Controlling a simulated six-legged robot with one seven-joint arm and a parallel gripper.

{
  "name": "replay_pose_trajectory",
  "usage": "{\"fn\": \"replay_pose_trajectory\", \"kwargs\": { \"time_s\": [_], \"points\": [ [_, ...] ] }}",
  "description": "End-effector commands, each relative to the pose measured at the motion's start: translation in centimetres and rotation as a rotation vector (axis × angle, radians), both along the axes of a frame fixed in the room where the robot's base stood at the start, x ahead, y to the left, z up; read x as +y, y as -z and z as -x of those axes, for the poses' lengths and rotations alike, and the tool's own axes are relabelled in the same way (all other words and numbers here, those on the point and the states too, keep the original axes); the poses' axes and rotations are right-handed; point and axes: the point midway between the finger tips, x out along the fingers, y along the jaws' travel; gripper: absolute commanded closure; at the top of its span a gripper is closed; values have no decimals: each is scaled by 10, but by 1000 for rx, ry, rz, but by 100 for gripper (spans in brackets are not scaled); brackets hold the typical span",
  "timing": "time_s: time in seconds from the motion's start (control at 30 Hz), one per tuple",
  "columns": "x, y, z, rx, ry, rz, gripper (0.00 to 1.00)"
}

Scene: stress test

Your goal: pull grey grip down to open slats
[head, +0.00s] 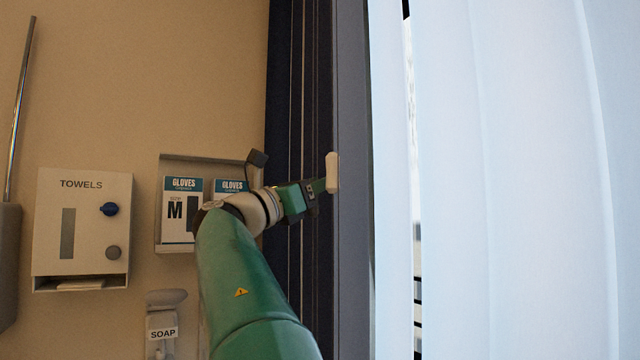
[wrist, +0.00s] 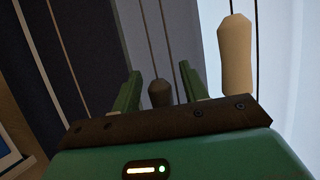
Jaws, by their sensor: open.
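The grey grip (wrist: 159,94), a small dark grey-brown tassel on a cord, shows in the wrist view between the two green fingers of my gripper (wrist: 160,80). The fingers are apart, and I cannot tell how deep the grip sits between them. In the head view my gripper (head: 321,186) is in front of the dark window side, and the grey grip cannot be made out there. A cream grip (wrist: 236,58) hangs just right of the right finger; it also shows in the head view (head: 332,172). Pale vertical slats (head: 520,180) cover the right side.
Several thin cords run down the dark panel (head: 285,90) by the window frame (head: 352,120). A narrow gap shows between slats. On the left wall are a towel dispenser (head: 85,190), a glove box holder (head: 200,163) close to my wrist, and a soap dispenser (head: 163,320).

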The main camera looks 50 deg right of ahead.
Motion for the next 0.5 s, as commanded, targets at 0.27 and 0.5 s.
{"fn": "replay_pose_trajectory", "kwargs": {
  "time_s": [0.27,0.5],
  "points": [
    [-9,-4,1,-1,-1,0,56],
    [-9,-3,1,-1,-1,0,80]
  ]
}}
